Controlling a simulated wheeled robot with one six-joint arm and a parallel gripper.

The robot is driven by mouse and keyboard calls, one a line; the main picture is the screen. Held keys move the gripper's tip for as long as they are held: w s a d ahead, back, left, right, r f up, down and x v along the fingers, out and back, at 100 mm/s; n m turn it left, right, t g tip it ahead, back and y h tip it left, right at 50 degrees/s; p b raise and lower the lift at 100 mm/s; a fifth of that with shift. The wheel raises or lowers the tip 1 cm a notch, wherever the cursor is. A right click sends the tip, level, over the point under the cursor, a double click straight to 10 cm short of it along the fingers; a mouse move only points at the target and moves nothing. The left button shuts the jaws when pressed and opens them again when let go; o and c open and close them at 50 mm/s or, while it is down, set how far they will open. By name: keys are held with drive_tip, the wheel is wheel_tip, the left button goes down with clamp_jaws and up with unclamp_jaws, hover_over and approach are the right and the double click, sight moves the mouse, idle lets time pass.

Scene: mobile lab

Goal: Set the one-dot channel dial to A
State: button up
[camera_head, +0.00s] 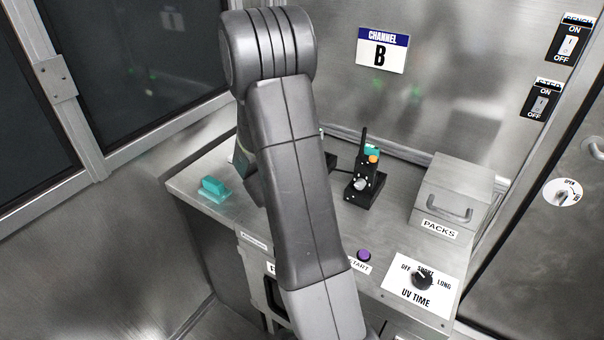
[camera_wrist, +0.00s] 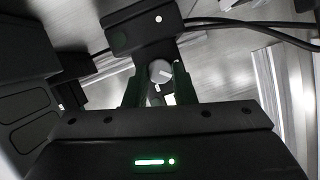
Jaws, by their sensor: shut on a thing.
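In the wrist view a round pale-grey dial (camera_wrist: 160,72) sits on a black box (camera_wrist: 138,32) with a single white dot on its top part. The dial has a dark pointer mark aimed to the right; the letters around it are too small or covered to read. My gripper (camera_wrist: 159,78) has its two dark fingers on either side of the dial, shut on it. In the head view my arm hides the gripper and most of this box. A wall sign (camera_head: 382,50) reads "CHANNEL B".
Another black box (camera_head: 365,187) with an antenna, a knob and an orange top stands on the bench right of my arm. Nearby are a metal PACKS box (camera_head: 462,188), a purple START button (camera_head: 364,256), a UV TIME knob (camera_head: 422,280) and a teal object (camera_head: 214,189). Cables (camera_wrist: 250,25) run from the held box.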

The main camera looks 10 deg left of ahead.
idle(0.4)
drive_tip(key=o, duration=1)
drive_tip(key=shift+s, duration=0.1)
drive_tip(key=v, duration=1.3)
drive_tip(key=shift+s, duration=0.35)
